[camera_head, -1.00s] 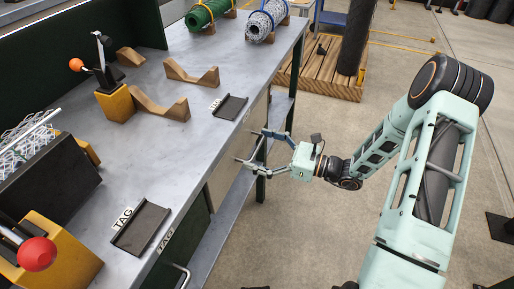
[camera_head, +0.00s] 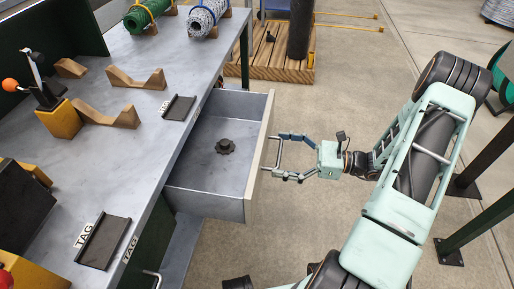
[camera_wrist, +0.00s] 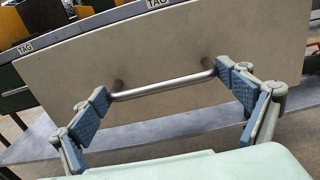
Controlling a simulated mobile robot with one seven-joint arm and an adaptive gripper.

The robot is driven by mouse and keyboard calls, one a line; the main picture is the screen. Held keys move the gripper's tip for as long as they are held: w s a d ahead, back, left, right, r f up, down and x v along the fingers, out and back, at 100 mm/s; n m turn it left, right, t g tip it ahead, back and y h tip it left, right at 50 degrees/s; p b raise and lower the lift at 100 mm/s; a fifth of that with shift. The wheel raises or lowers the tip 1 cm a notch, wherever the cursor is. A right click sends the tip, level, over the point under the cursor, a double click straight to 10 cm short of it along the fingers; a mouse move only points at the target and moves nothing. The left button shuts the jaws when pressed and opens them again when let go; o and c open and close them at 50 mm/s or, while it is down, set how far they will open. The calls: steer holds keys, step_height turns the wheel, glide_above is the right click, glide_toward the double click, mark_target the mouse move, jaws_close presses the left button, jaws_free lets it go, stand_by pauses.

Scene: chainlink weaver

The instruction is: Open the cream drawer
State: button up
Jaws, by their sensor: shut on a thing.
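The cream drawer (camera_head: 260,150) stands pulled out from the workbench in the head view. Its grey inside shows and a dark knob-like part (camera_head: 225,146) lies on its floor. Its cream front (camera_wrist: 190,50) fills much of the wrist view, with a metal bar handle (camera_wrist: 165,86) across it. My gripper (camera_head: 277,157) is at the handle, on the outer side of the front. In the wrist view its blue-padded fingers (camera_wrist: 168,92) sit at the two ends of the bar, shut on the handle.
The grey workbench (camera_head: 140,60) carries wooden cradles (camera_head: 107,112), black trays (camera_head: 103,242) with TAG labels and mesh rolls (camera_head: 203,17). A wooden pallet (camera_head: 270,62) stands behind. The concrete floor (camera_head: 350,80) around my arm is partly clear.

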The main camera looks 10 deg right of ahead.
steer(key=v, duration=0.8)
steer(key=shift+s+d, duration=0.25)
steer(key=shift+d, duration=0.05)
steer(key=o, duration=1.4)
steer(key=v, duration=1.2)
steer(key=shift+w+r, duration=0.1)
